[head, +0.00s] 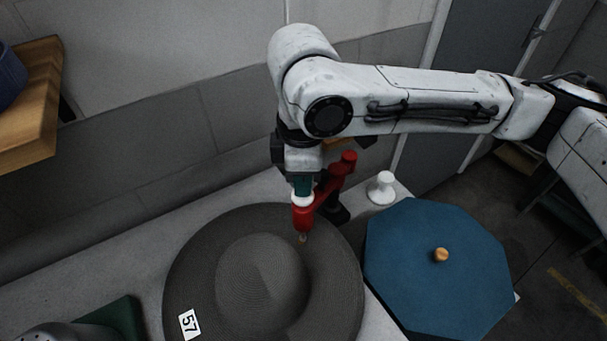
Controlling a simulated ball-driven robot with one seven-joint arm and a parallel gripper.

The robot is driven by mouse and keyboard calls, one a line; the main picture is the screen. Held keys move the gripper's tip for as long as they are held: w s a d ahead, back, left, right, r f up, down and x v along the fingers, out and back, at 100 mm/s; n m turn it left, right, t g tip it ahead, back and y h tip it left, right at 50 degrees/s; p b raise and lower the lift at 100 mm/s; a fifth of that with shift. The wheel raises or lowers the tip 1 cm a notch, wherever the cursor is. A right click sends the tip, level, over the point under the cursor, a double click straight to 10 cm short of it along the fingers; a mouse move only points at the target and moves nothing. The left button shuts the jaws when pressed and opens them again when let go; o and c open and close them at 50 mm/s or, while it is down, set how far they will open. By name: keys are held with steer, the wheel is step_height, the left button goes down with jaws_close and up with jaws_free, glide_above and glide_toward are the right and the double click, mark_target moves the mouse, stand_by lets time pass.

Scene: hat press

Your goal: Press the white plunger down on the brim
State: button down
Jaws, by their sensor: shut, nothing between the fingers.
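The white plunger (303,200) sits on the head of a red press (331,186) at the back of the table. The press reaches over the brim (200,265) of a dark grey woven hat (262,285). A small metal tip under the press head is at the brim's back right part; I cannot tell whether it touches. My gripper (302,184) is shut and points down directly above the plunger. Its fingertips appear to meet the plunger's top, and partly hide it. The hat lies crown up, with a white "57" tag on its front left brim.
A white knob-shaped piece (381,187) stands right of the press. A blue octagonal piece with a wooden knob (440,255) is at the right. A dark green object (118,318) is at the lower left. A wooden shelf (32,120) juts out upper left. A wall runs behind.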

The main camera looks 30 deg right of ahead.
steer(key=shift+s+f, duration=0.15)
step_height(320, 180, up, 11)
steer(key=p, duration=1)
stand_by(0.7)
